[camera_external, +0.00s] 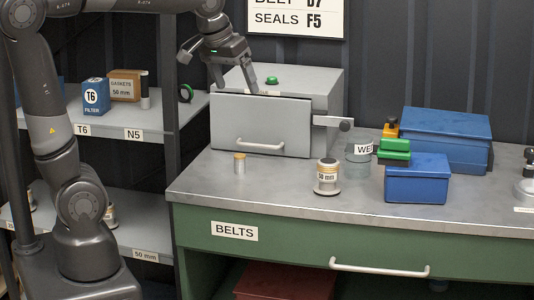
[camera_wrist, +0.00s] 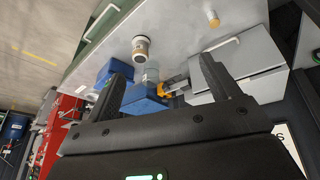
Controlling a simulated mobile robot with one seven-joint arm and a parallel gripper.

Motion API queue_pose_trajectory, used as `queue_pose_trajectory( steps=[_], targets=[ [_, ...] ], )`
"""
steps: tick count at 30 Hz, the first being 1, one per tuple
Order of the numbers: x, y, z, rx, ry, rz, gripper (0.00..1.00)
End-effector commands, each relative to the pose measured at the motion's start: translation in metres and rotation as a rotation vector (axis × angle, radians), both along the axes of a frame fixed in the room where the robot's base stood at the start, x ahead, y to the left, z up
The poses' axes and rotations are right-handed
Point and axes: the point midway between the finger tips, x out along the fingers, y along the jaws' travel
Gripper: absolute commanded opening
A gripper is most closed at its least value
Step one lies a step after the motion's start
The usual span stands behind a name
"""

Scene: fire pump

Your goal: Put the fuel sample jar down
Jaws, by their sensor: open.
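My gripper (camera_external: 218,70) is open and empty, above the left part of the grey cabinet. Its two spread fingers also show in the wrist view (camera_wrist: 163,62), with nothing held between them. A small pale jar with an amber top (camera_external: 239,163) stands upright on the bench in front of the cabinet; it also shows at the top of the wrist view (camera_wrist: 212,18). A greenish see-through jar (camera_external: 358,151) stands farther right, partly behind a "WE…" label. Neither carries a readable fuel sample label, so I cannot tell for certain which is the fuel sample jar.
The grey cabinet (camera_external: 262,121) has a front handle and a lever (camera_external: 334,123) sticking out right. The bench's front left is clear. Shelves (camera_external: 150,126) stand left.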

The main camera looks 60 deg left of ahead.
Motion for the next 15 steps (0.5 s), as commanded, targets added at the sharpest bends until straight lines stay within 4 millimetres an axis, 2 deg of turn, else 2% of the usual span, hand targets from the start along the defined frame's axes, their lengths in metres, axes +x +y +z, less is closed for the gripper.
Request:
queue_pose_trajectory(
  steps=[1, 6, 10, 15],
  targets=[
    [-0.022, 0.000, -0.004, 0.006, -0.014, -0.036, 0.81],
    [-0.080, -0.003, -0.025, 0.037, -0.056, -0.172, 0.81],
    [-0.115, -0.006, -0.045, 0.063, -0.081, -0.255, 0.81],
    [-0.139, -0.008, -0.063, 0.087, -0.102, -0.320, 0.81]
  ],
)
